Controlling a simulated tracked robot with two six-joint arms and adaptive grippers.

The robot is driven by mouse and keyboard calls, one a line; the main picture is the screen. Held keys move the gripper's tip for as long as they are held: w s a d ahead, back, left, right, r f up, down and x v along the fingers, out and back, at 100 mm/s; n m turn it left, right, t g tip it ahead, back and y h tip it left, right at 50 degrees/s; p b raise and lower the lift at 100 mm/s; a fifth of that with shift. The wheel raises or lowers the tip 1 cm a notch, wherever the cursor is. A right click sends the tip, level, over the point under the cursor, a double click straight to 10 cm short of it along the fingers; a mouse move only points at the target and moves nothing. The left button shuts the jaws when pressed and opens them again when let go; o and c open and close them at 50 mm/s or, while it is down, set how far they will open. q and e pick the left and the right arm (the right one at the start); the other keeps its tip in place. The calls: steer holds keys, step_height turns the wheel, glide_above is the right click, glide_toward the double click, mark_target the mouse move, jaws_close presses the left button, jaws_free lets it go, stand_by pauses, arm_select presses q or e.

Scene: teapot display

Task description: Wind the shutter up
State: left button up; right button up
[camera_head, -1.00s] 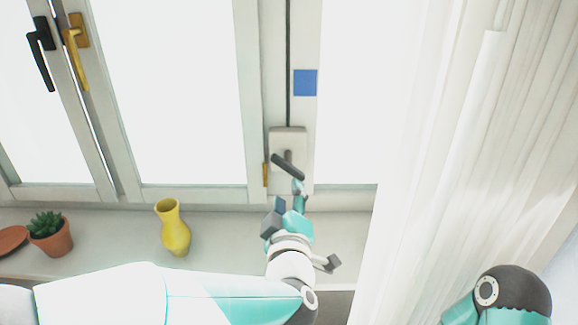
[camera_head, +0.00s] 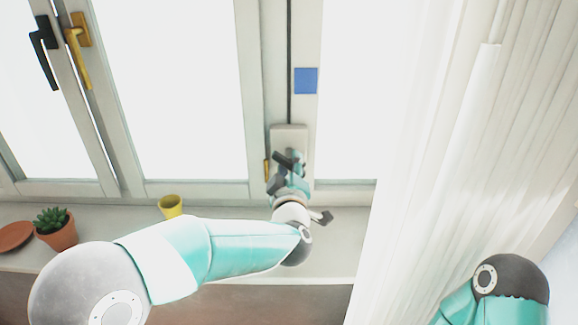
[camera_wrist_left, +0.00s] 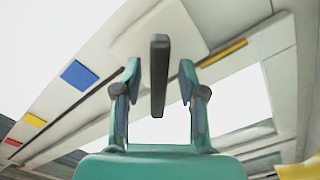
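A pale winder plate (camera_head: 290,133) is on the window frame post, with a dark crank handle (camera_head: 282,157) sticking out of it. A dark strip (camera_head: 289,60) runs up the post above the plate. My left gripper (camera_head: 291,168) is at the handle in the head view and hides part of it. In the left wrist view the dark handle (camera_wrist_left: 159,75) stands between the two fingers of my left gripper (camera_wrist_left: 160,70), with a visible gap on each side. The gripper is open. My right gripper is out of view; only part of that arm shows at lower right.
A blue square (camera_head: 306,80) is on the post; yellow (camera_wrist_left: 34,120) and red (camera_wrist_left: 13,142) marks show in the left wrist view. The sill holds a yellow vase (camera_head: 171,204), partly hidden by my left arm, and a potted succulent (camera_head: 55,229). A white curtain (camera_head: 440,150) hangs at right.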

arm_select(q)
jaws_close()
steer(key=shift+m, duration=0.4)
